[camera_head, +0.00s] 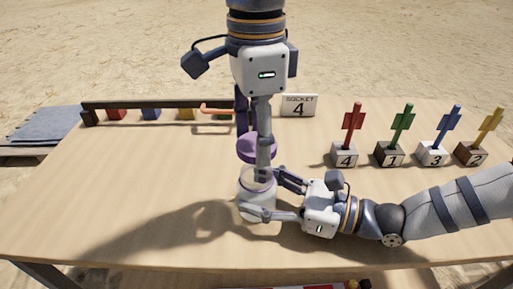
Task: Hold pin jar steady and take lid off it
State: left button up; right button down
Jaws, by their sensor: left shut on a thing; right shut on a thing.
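The pin jar (245,186) stands upright on the table, a clear, pale cylinder. My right gripper (262,198) reaches in from the right and is shut on the jar, with one finger behind it and one in front. The round purple lid (246,150) is above the jar, with a visible gap between them. My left gripper (260,160) points down from above and is shut on the lid. One of its fingers crosses in front of the lid and hides part of it and of the jar's top. What is inside the jar is unclear.
Numbered blocks with red (352,117), green (402,118), blue (448,122) and yellow (490,121) upright pieces stand at the right. A dark rack (130,106) with coloured blocks is back left. The left table surface is clear.

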jog(key=shift+c, duration=2.4)
grip_release()
